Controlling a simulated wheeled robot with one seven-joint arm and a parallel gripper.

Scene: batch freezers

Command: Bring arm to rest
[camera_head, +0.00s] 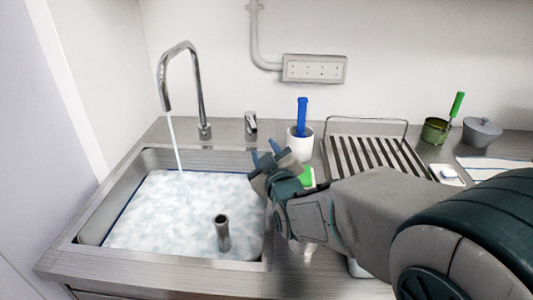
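My gripper (267,162) is at the end of my arm, which reaches in from the right. It is above the right edge of the sink (91,226). Its two fingertips point up and left and stand apart, with nothing visible between them. My gripper and forearm hide part of the counter and the sink's right rim.
Water runs from the tap (192,75) into the foamy sink, where a grey cylinder (222,232) stands. Behind my gripper are a white cup (300,146) with a blue-handled tool (302,115) and a striped drying rack (375,153). A green pot (435,131) and grey lidded pot (481,132) stand right.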

